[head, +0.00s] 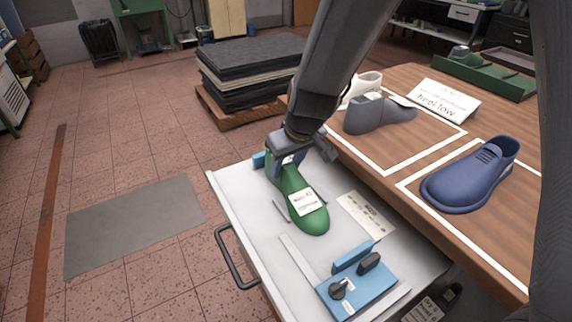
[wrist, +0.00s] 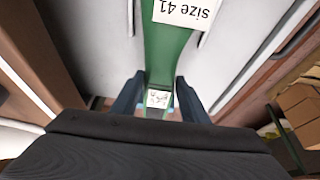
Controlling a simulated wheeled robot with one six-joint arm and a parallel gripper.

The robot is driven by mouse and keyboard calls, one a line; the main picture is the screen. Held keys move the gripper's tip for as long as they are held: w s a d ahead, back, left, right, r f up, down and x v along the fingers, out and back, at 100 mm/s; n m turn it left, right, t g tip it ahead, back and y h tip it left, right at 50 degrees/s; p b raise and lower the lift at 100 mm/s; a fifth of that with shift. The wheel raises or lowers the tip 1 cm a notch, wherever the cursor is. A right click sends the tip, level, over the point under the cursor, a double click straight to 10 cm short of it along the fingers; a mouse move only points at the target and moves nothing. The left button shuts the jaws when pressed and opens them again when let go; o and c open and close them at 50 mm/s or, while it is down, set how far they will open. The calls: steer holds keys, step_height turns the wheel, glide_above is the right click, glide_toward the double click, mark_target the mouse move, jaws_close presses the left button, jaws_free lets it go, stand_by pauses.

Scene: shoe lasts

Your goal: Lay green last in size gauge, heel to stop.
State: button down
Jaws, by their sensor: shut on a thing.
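The green last (head: 314,222) lies lengthwise over a white drawer surface (head: 232,192), toe toward the front. Its white label reads "size 41" in the wrist view (wrist: 160,50). My gripper (head: 287,160) is shut on its heel end; the wrist view shows a dark finger on each side (wrist: 160,98). The size gauge shows as a blue stop (head: 259,160) at the far end, thin side rails and a blue slider block (head: 357,290) with dark knobs at the near end. The heel is near the stop, but my gripper hides whether they touch. I cannot tell if the last rests fully down.
A printed card (head: 366,214) lies right of the last. The wooden bench (head: 400,178) at right holds a blue shoe form (head: 470,178), a grey one (head: 378,116) and a "heel low" sign (head: 444,100). A drawer handle (head: 234,258) sticks out at left. Floor at left is open.

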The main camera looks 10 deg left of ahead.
steer(key=c, duration=1)
jaws_free()
steer(key=p+v, duration=0.1)
steer(key=v, duration=0.6)
steer(key=shift+s+d+r, duration=0.1)
steer(key=shift+s+r, duration=0.05)
steer(key=shift+r, duration=0.2)
